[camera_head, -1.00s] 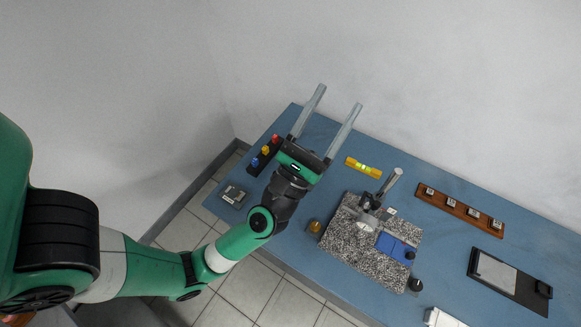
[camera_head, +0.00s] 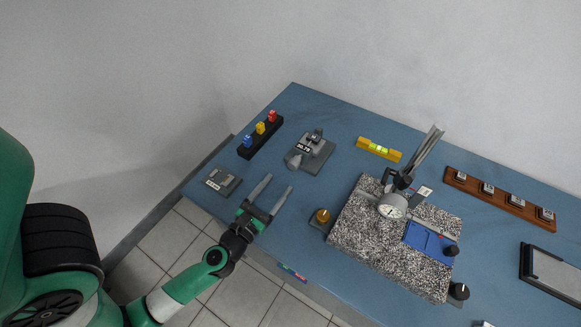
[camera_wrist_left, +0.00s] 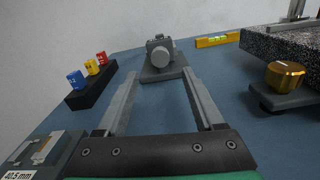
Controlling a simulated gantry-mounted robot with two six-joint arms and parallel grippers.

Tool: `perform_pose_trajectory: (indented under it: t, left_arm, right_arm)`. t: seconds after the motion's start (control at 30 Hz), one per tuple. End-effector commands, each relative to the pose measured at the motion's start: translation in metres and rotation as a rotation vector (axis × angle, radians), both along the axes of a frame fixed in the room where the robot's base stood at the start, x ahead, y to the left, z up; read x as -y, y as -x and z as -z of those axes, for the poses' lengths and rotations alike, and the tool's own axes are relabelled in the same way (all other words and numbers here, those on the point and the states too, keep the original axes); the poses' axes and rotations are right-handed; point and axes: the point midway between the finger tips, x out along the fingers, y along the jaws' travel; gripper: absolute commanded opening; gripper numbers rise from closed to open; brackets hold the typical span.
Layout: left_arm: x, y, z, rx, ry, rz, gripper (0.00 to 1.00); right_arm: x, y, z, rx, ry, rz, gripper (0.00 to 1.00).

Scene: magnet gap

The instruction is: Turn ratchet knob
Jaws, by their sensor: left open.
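A grey device (camera_head: 312,150) with a small number display stands on the blue table, with a round light-grey knob (camera_head: 295,158) at its near end. The knob faces me in the left wrist view (camera_wrist_left: 161,52). A gold knob (camera_head: 322,215) sits on a dark base beside the granite plate; I cannot tell which knob is the ratchet one. My left gripper (camera_head: 279,184) is open and empty, short of the grey device. Its fingers point toward the device in the left wrist view, with the knob beyond and between the tips. My right gripper is out of view.
A black rack (camera_head: 258,142) with red, yellow and blue pieces and a grey gauge block (camera_head: 222,181) lie left. A yellow level (camera_head: 379,149) lies behind. The granite plate (camera_head: 360,235) with a dial stand (camera_head: 400,190) is right of the gold knob.

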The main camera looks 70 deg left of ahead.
Motion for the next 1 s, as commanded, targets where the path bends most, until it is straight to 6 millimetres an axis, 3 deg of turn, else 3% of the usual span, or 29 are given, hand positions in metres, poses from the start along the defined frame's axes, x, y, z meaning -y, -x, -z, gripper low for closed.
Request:
perform_pose_trajectory:
  t: [0.3, 0.7, 1.0]
  left_arm:
    - [-0.039, -0.053, -0.002, 0.002, -0.001, 0.0, 0.69]
    - [-0.047, -0.063, 0.0, 0.0, -0.001, 0.001, 0.69]
    - [-0.046, -0.063, 0.0, 0.0, -0.001, 0.002, 0.15]
  right_arm:
    - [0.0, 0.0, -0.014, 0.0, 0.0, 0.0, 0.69]
    - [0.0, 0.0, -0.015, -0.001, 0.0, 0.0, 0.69]
    - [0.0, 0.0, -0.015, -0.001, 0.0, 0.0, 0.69]
